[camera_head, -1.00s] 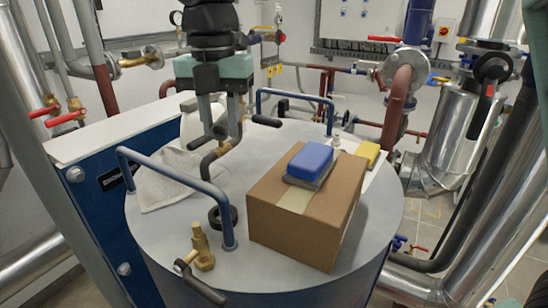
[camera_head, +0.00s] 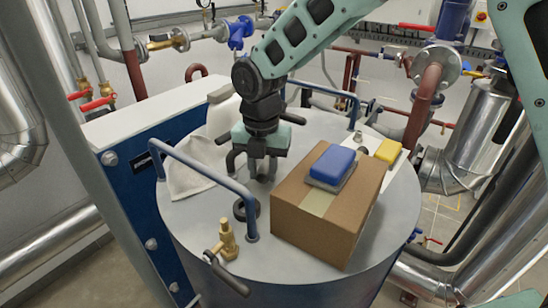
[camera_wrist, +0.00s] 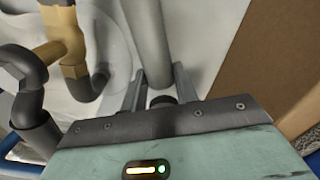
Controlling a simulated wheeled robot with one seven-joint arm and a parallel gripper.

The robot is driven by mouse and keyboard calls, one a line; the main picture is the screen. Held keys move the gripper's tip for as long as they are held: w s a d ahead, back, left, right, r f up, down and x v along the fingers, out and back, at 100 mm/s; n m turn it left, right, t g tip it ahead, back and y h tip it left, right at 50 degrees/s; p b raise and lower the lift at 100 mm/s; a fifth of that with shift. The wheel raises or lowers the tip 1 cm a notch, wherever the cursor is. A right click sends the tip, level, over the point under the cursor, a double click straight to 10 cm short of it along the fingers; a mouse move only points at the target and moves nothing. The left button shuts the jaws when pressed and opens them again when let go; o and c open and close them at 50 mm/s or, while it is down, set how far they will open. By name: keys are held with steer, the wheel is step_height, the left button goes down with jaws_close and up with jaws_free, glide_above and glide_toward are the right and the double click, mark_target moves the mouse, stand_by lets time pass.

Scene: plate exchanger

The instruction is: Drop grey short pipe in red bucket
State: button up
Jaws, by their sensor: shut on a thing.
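My gripper (camera_head: 263,172) points down over the grey drum top, left of the cardboard box. In the wrist view its two fingers (camera_wrist: 158,72) are on either side of a grey pipe (camera_wrist: 150,35), and the gripper is shut on it. The pipe's far end runs out of the top of the wrist view. In the head view the pipe is hard to tell from the fingers. No red bucket shows in either view.
The drum top (camera_head: 300,255) carries a cardboard box (camera_head: 325,215) with a blue sponge-like block (camera_head: 332,165), a yellow block (camera_head: 388,151), a brass valve (camera_head: 228,240), a black ring and a white cloth (camera_head: 190,180). Blue rails (camera_head: 205,172) stand at left and back.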

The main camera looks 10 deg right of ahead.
steer(key=w+d+p, duration=0.3)
steer(key=shift+f, duration=0.6)
steer(key=shift+f, duration=0.15)
steer(key=o, duration=1.1)
